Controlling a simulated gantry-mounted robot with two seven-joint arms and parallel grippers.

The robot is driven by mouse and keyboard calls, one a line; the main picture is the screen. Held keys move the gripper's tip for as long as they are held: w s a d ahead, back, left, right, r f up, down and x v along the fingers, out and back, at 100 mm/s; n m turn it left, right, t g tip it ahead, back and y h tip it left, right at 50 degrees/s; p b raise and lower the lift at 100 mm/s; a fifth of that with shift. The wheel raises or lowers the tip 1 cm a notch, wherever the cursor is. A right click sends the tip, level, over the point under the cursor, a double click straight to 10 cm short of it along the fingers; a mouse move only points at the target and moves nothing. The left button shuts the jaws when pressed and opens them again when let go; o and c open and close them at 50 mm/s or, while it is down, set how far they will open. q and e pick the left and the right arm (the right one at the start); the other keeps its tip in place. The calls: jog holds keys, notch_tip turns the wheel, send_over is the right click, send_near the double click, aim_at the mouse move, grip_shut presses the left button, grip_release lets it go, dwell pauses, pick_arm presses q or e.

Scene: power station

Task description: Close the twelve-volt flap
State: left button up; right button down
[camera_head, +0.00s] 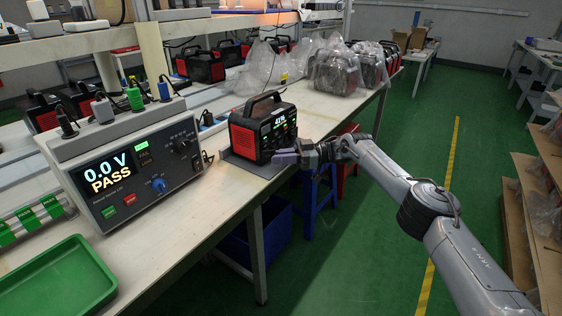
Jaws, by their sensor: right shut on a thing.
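The black and red power station (262,128) stands upright near the front edge of the workbench, on a grey plate (262,168). Its handle is up and its display is lit. My right gripper (284,157) is at the lower right of its front face, at or very near the surface. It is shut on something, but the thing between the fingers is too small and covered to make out. The twelve-volt flap cannot be made out; my gripper covers that part of the front. My left gripper is not in view.
A tester (135,165) reading "0.0 V PASS" stands left of the power station. A green tray (58,280) lies at the front left. Bagged units (333,72) stand farther along the bench. A blue stool (311,195) is under the bench edge.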

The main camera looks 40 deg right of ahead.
jog(key=shift+a+r, duration=0.1)
jog(key=c, duration=1.3)
grip_release()
jog(key=shift+o, duration=0.7)
jog(key=shift+a, duration=0.1)
jog(key=shift+s+d, duration=0.1)
jog(key=shift+d, duration=0.2)
jog(key=p+v, duration=0.3)
jog(key=v, duration=0.7)
jog(key=shift+s, duration=0.15)
